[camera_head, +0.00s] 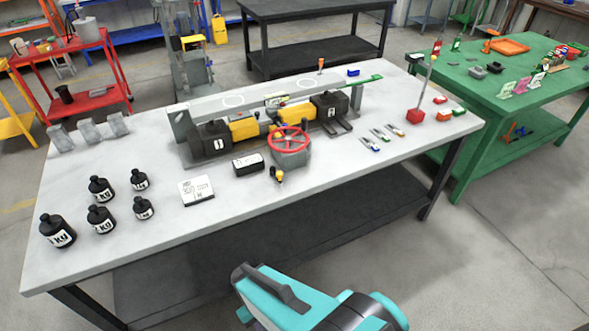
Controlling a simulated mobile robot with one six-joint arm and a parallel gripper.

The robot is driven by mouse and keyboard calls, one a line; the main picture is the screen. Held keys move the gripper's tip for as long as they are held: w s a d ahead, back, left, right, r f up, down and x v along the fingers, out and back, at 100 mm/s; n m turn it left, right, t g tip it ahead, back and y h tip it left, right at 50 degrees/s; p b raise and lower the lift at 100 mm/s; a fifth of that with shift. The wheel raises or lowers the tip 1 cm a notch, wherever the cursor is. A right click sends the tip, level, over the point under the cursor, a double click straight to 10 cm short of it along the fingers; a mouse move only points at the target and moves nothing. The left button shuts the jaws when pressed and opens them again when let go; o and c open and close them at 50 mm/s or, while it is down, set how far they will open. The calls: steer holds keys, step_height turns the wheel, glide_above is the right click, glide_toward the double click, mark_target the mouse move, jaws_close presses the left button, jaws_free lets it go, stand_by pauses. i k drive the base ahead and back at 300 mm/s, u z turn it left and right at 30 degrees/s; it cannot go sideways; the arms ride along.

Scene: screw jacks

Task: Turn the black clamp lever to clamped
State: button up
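The screw-jack rig stands near the middle of the grey table (330,185). It has a long grey beam, two black jack blocks (211,138) with yellow parts, and a red handwheel (289,139) on a grey housing (291,158). A small black and yellow piece (278,174) is at the front of the rig, below the handwheel. I cannot tell whether it is the clamp lever, nor its position. Only teal and dark parts of my arm show at the bottom, well in front of the table. My gripper's fingers are not visible.
Several black weights (57,231) stand at the front left. A white label block (196,190) and a black box (248,164) lie before the rig. A red-based stand (415,116) and small tools are at right. The front right tabletop is clear.

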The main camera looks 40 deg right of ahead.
mark_target(278, 175)
steer(key=z, duration=0.8)
steer(key=k, duration=0.95)
steer(key=u, duration=0.05)
steer(key=i, duration=0.8)
